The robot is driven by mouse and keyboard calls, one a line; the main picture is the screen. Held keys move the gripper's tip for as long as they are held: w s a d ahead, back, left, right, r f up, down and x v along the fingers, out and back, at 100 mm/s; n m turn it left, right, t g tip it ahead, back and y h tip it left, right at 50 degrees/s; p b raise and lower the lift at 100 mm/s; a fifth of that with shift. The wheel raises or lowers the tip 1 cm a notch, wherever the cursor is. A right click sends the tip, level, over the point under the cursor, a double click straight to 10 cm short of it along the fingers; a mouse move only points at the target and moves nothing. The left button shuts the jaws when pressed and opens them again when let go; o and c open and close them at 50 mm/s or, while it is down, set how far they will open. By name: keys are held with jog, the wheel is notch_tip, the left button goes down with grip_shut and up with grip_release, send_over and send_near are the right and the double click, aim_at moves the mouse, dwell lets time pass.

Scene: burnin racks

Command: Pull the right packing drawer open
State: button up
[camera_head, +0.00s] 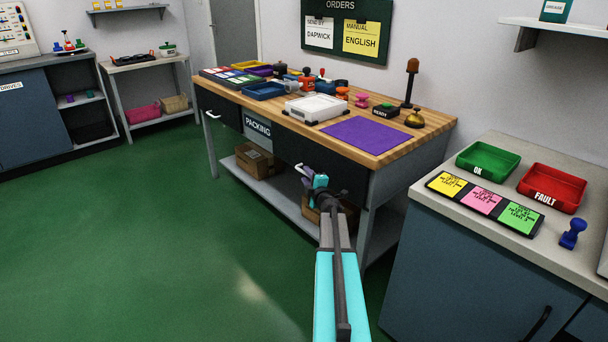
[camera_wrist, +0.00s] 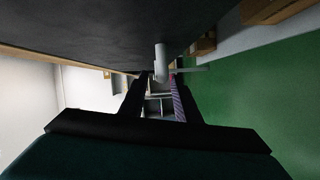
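The packing bench has a dark right drawer (camera_head: 335,172) under its wooden top, and its front looks flush with the bench. Its pale bar handle (camera_head: 301,170) is just left of my gripper (camera_head: 316,181), partly hidden by it. In the wrist view the dark drawer front (camera_wrist: 110,35) fills the upper part, and the white handle (camera_wrist: 160,58) stands at the fingertips. My gripper (camera_wrist: 158,82) is open, with a clear gap between its two fingers. The handle lines up with this gap; I cannot tell whether the fingers touch it.
The left drawer (camera_head: 220,112) looks closed, with a PACKING label (camera_head: 258,127) between the drawers. Cardboard boxes (camera_head: 257,160) sit on the lower shelf. A blue-grey cabinet (camera_head: 470,260) stands close on the right. The green floor (camera_head: 150,230) in front and left is clear.

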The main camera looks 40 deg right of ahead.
aim_at(304, 172)
jog(key=shift+x, duration=1.85)
grip_shut()
